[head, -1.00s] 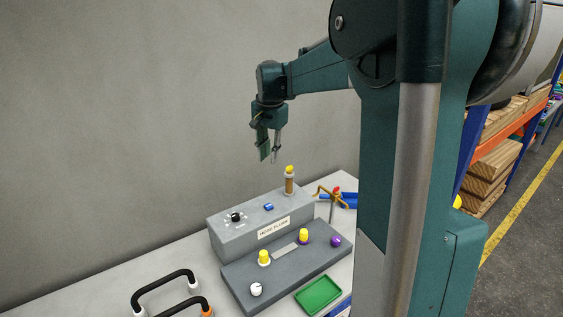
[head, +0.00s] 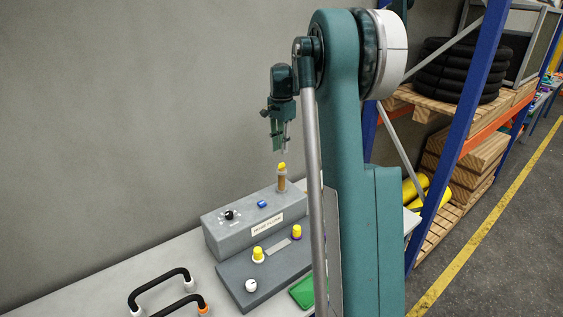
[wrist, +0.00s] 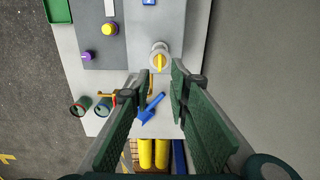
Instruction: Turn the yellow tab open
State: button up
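The yellow tab (head: 282,166) sits on top of an upright brown post (head: 282,183) at the right end of the grey panel box (head: 228,237). In the wrist view the yellow tab (wrist: 159,61) is a narrow strip across a pale round cap, running along the picture's height. My gripper (head: 280,149) points down just above the tab, with a small gap between them. In the wrist view my gripper (wrist: 161,70) has its two green fingers apart, with the tab just beyond and between their tips. It holds nothing.
Yellow knobs (head: 258,255) and a white knob (head: 251,285) stand on the lower grey step. A blue switch (head: 262,204) is near the post. Black handles (head: 160,285) lie at front left. A blue tool (wrist: 150,108) lies beyond the post. The wall is behind.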

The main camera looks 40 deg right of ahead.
aim_at(282, 166)
jog(key=shift+f, duration=0.15)
jog(key=shift+f, duration=3.75)
jog(key=shift+c, duration=0.5)
grip_shut()
